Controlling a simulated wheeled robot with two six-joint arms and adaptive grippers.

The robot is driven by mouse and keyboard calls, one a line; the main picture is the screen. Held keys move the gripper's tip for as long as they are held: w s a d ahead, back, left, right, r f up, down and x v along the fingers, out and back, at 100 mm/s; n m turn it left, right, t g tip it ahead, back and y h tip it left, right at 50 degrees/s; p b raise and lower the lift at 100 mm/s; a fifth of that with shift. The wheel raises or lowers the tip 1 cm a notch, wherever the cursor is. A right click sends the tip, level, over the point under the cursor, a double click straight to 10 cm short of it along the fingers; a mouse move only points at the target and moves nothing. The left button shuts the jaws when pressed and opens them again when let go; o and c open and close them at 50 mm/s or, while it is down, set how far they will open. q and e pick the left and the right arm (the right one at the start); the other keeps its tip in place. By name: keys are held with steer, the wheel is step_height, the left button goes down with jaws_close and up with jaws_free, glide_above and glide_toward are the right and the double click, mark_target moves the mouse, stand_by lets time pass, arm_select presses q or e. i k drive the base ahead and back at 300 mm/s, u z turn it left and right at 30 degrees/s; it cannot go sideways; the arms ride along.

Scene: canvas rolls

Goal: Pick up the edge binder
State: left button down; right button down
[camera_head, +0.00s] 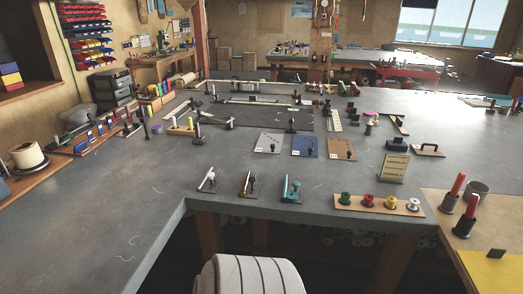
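Three small tools stand in a row at the near edge of the grey worktable (330,182). One is a pale grey tool (207,182) with a dark knob. One is a brown tool (247,184) with dark parts. One is a teal tool (291,189). I cannot tell for certain which, if any, is the edge binder. Neither my left nor my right gripper shows in the head view.
A wooden strip (378,206) holding coloured spools lies right of the teal tool. A small sign (393,168) stands behind it. Grey, blue (305,147) and tan plates lie farther back. Red-handled tools (457,184) stand at right. The left table surface is mostly clear.

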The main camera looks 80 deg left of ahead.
mark_target(292, 194)
steer(key=u, duration=2.7)
steer(key=k, duration=0.35)
steer(key=z, duration=1.3)
steer(key=i, duration=1.2)
steer(key=u, duration=0.85)
